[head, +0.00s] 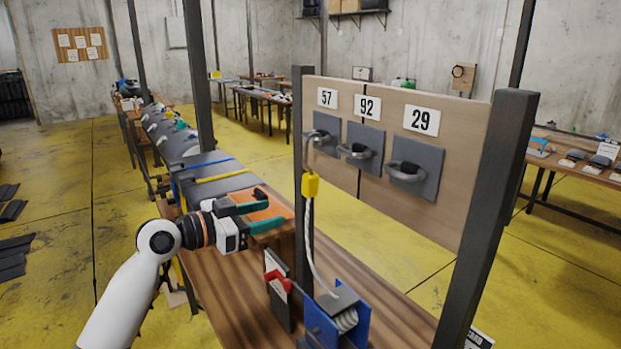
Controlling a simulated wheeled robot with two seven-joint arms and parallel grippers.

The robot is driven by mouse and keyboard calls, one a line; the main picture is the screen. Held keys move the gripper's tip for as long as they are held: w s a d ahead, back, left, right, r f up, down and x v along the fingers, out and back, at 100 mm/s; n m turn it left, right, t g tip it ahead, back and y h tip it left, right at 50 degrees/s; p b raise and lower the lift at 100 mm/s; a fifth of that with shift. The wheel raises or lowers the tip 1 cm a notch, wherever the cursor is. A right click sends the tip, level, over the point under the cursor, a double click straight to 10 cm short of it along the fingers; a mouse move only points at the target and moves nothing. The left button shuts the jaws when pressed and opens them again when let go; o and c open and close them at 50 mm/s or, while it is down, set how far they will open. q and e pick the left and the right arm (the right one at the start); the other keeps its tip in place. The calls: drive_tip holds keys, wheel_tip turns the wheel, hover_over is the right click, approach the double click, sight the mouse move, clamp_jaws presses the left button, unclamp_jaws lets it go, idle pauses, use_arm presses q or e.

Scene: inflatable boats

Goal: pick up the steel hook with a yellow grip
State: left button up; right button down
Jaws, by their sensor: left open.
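The steel hook (309,152) with its yellow grip (310,185) is upright in front of the board's left post. Its curved top is close to the grey ring under the number 57 (327,97); I cannot tell whether it touches. A pale rope (310,238) runs from the grip down to a blue and grey winch-like unit (347,318) on the bench. My left gripper (274,213) is open, left of and below the yellow grip and apart from it. Its teal fingers show over an orange-topped block. My right gripper is not in view.
The wooden board (465,145) carries grey rings on pads under 57, 92 and 29, between dark posts (490,220). A red and grey item (278,285) stands on the wooden bench (235,290) beside the winch-like unit. Long grey rolls lie further back.

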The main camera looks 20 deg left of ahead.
use_arm(q)
drive_tip(key=t, duration=0.1)
approach(304, 177)
drive_tip(key=shift+h, duration=0.3)
drive_tip(key=p+x, duration=0.1)
drive_tip(key=x, duration=0.1)
drive_tip(key=p+x, duration=0.2)
drive_tip(key=x, duration=0.1)
drive_tip(key=shift+w+a+f, duration=0.1)
drive_tip(key=shift+w+a, duration=0.1)
drive_tip(key=shift+w, duration=0.1)
drive_tip(key=shift+w+d+f+p, duration=0.1)
drive_tip(key=shift+w+d+p, duration=0.2)
drive_tip(key=shift+w+p, duration=0.1)
drive_tip(key=p+x, duration=0.1)
drive_tip(key=x, duration=0.1)
drive_tip(key=p+x, duration=0.1)
drive_tip(key=p, duration=0.1)
drive_tip(key=shift+w+d, duration=0.1)
drive_tip(key=shift+d, duration=0.4)
drive_tip(key=shift+a, duration=0.1)
